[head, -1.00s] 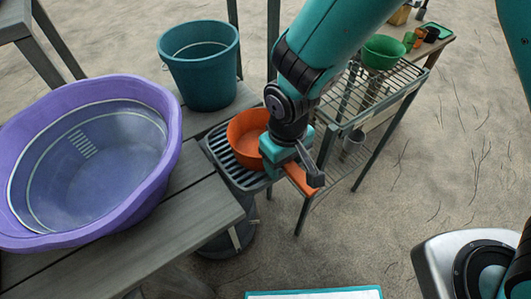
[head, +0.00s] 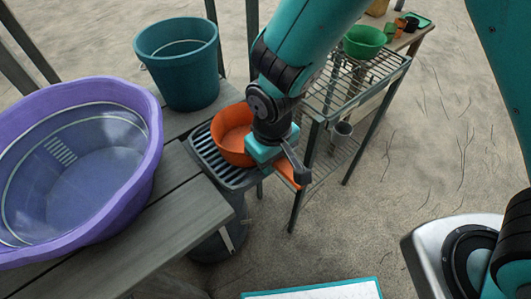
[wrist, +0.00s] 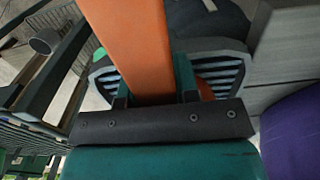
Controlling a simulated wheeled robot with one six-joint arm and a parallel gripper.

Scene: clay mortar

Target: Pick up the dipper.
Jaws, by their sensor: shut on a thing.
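The dipper is an orange bowl (head: 231,139) with a flat orange handle that also shows in the wrist view (wrist: 128,38). Its bowl is over a dark slatted rack (head: 205,158) at the edge of the grey wooden table; I cannot tell whether it touches the slats. My gripper (head: 284,162) is shut on the handle, just right of the bowl. In the wrist view my gripper's fingers (wrist: 153,92) stand on both sides of the handle. The gripper and arm hide part of the bowl and handle.
A purple tub (head: 135,195) stands on the table (head: 185,220) to the left, with a teal bucket (head: 178,75) behind the rack. A wire shelf (head: 345,90) with a green bowl (head: 364,41) stands close on the right. Open sand lies farther right.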

